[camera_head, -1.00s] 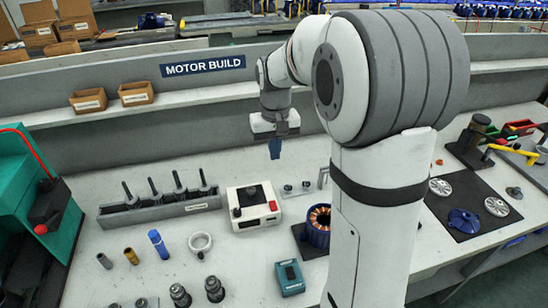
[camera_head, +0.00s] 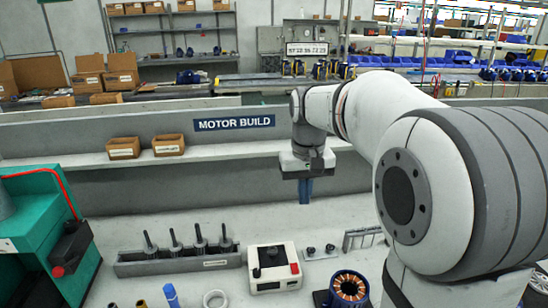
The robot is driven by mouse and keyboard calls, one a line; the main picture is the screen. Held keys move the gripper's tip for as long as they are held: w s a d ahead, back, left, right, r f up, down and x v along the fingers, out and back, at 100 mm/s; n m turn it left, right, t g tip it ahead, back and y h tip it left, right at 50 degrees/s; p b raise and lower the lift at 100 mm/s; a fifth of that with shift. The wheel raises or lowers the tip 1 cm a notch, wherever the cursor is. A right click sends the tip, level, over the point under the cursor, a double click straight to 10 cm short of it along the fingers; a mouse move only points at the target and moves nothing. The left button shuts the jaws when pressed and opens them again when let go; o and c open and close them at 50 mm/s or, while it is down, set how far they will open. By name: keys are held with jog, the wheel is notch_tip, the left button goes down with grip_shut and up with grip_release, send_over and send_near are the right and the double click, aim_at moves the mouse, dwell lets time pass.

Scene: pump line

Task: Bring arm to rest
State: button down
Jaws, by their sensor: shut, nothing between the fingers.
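My arm reaches across the right half of the head view. Its forearm runs left to the wrist, which hangs down over the back of the bench. My gripper (camera_head: 305,190) points down, shut and empty, well above the bench top. It is in front of the wall below the shelf and touches nothing that I can see.
Below the gripper on the bench (camera_head: 215,238) stand a white box with a black knob (camera_head: 273,268), a rack of upright tools (camera_head: 180,260) and a copper-wound stator (camera_head: 349,287). A green machine (camera_head: 45,240) is at left. Cardboard bins (camera_head: 168,146) sit on the shelf.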

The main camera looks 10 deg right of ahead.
aim_at(295, 268)
jog(key=s+f+t, duration=0.1)
jog(key=s+f, duration=0.2)
jog(key=s, duration=0.6)
jog(key=s+f+t, duration=0.1)
jog(key=s+f, duration=0.2)
jog(key=s, duration=0.7)
jog(key=shift+a+t, duration=0.25)
jog(key=shift+t, duration=0.15)
jog(key=c, duration=1.9)
grip_release()
jog(key=shift+s+f, duration=0.25)
jog(key=shift+s, duration=0.05)
jog(key=shift+o, duration=0.7)
jog(key=shift+w+f, duration=0.1)
jog(key=o, duration=0.5)
jog(key=shift+t, duration=0.7)
jog(key=w+f+b, duration=0.2)
jog(key=w+f, duration=0.3)
jog(key=w, duration=0.1)
jog(key=w+f+b, duration=0.2)
jog(key=w+f, duration=0.3)
jog(key=w, duration=0.2)
jog(key=w+f+b, duration=0.3)
jog(key=w+f, duration=0.2)
jog(key=w, duration=0.1)
jog(key=shift+w+d, duration=0.25)
jog(key=shift+x, duration=3.9)
jog(key=shift+w+r, duration=0.1)
jog(key=shift+w, duration=0.05)
jog(key=shift+c, duration=0.4)
